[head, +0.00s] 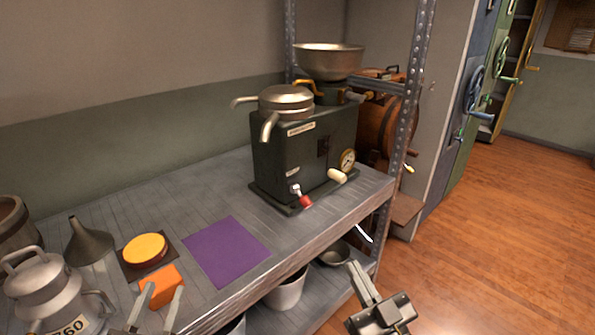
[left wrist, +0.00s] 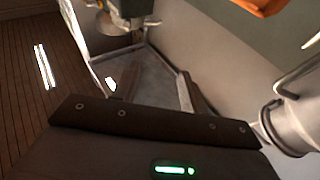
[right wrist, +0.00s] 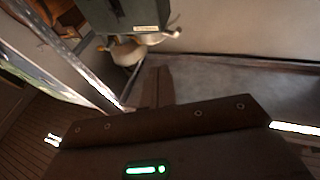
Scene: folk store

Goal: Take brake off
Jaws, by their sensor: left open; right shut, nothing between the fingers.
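The dark green machine (head: 300,150) stands on the metal shelf, with a spouted lid and a steel bowl (head: 330,60) on top. Its front has a short lever with a red knob (head: 305,201), a cream-knobbed handle (head: 338,176) and a round gauge (head: 347,161). Which part is the brake I cannot tell. My left gripper (head: 160,297) is open and empty by the orange block (head: 164,284), well left of the machine. My right gripper (head: 356,272) is shut and empty, below and right of the red knob, apart from the machine. The machine also shows in the right wrist view (right wrist: 120,12).
A purple mat (head: 226,250), a yellow-orange disc (head: 144,247), a funnel (head: 89,242) and a milk can (head: 48,290) are on the shelf top. A bucket (head: 287,289) is on the lower shelf. A metal upright (head: 407,110) stands right of the machine. Wooden floor at right is free.

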